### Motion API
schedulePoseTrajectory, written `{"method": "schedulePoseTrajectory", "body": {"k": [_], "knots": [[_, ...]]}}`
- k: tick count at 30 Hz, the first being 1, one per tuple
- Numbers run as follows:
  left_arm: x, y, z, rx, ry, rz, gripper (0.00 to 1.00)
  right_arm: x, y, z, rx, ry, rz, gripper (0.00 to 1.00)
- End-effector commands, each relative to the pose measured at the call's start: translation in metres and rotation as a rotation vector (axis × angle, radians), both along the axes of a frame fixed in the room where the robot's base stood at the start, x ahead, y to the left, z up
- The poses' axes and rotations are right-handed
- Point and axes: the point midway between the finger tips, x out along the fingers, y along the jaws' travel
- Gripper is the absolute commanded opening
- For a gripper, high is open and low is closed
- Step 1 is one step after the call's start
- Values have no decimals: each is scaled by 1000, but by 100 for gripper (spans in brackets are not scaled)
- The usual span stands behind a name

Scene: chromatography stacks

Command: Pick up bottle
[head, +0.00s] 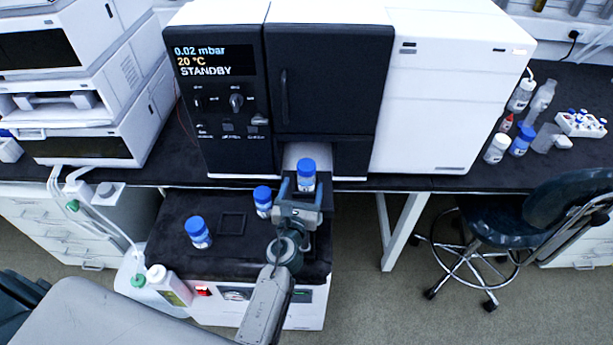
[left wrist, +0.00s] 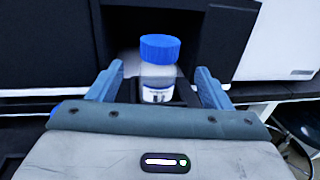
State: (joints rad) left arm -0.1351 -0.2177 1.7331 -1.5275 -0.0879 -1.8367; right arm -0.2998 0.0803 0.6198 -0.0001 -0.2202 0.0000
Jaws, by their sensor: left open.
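A white bottle with a blue cap (head: 306,168) stands upright in front of the recess under the black door of the instrument. It also shows in the left wrist view (left wrist: 160,72), centred between the fingers. My left gripper (head: 304,188) is open, with one finger on each side of this bottle. In the left wrist view (left wrist: 160,78) gaps show between the bottle and both fingers. The bottle's base is hidden behind the gripper body. Two similar blue-capped bottles stand on the black bench box: one (head: 263,200) just left of the gripper, one (head: 198,233) farther left.
The instrument (head: 220,120) with a STANDBY display rises right behind the bottle. A square outline (head: 232,223) marks the black top of the low box. Several bottles (head: 498,148) and a small rack (head: 580,124) sit on the bench at right. A chair (head: 520,215) stands there.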

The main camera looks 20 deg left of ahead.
Motion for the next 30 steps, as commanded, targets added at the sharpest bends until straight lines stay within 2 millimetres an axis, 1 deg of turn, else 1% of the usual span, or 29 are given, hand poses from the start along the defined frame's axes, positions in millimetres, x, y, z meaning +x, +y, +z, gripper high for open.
{"method": "schedulePoseTrajectory", "body": {"k": [1,3,6,11,15,19,22,29,30], "knots": [[10,2,3,1,-2,1,72,0,-1,3,-1,0,0,36],[20,3,1,-1,-1,1,72,0,-2,2,-2,0,1,36],[30,4,1,-3,0,1,72,0,-2,3,-3,0,1,36],[41,6,0,-4,0,2,72,1,-2,3,-2,-1,1,36],[63,8,0,-4,-1,3,72,0,-2,2,-2,-1,1,36],[79,10,-1,-5,-1,3,72,0,-2,1,-2,-1,1,36],[85,11,-1,-5,-1,3,72,0,-1,1,-1,-1,0,36],[86,11,-1,-5,0,3,72,0,3,1,3,-1,-1,36],[86,11,-1,-5,0,3,64,0,3,0,3,-1,-1,36]]}}
